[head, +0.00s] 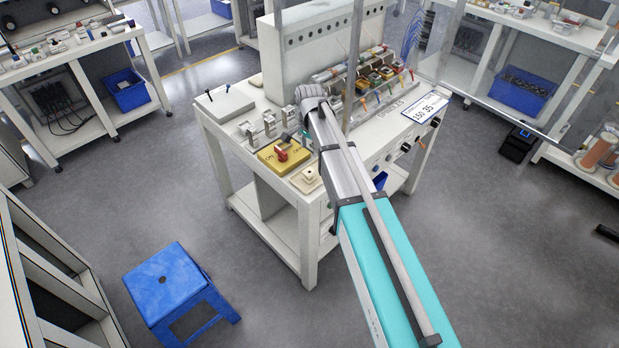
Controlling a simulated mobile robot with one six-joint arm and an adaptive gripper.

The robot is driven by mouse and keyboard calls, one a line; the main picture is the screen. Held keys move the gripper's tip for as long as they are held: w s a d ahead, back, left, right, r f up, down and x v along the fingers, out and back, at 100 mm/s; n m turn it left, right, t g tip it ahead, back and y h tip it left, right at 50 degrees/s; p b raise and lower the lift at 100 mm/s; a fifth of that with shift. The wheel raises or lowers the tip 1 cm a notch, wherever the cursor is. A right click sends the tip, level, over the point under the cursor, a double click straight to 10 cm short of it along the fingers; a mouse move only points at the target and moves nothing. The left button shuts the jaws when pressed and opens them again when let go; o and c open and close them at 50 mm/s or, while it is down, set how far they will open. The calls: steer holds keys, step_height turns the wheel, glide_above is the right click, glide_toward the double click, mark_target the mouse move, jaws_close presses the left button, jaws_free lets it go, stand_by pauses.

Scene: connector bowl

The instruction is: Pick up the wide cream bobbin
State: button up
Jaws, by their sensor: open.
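A small cream piece with a round raised middle (308,176) lies at the front corner of the white workbench (262,205). It may be the wide cream bobbin, but it is too small to tell for sure. My arm reaches over the bench from the lower right and bends down at its far end. My gripper (306,141) shows only as a small dark part beside the arm, above the bench top and behind the cream piece. It is open, and nothing shows between its fingers. The arm hides part of the bench top.
A yellow switch box with a red knob (277,156) sits left of the cream piece. Metal clamps (262,125) stand behind it. A rack of coloured connectors (375,75) and a clear upright panel are at the back. A blue stool (172,285) stands on the floor at left.

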mark_target(309, 172)
steer(key=shift+f+b, duration=3.4)
steer(key=shift+f, duration=0.25)
steer(key=shift+s+f+b, duration=0.1)
steer(key=shift+f+b, duration=2.5)
steer(key=c, duration=0.8)
steer(key=shift+r, duration=0.1)
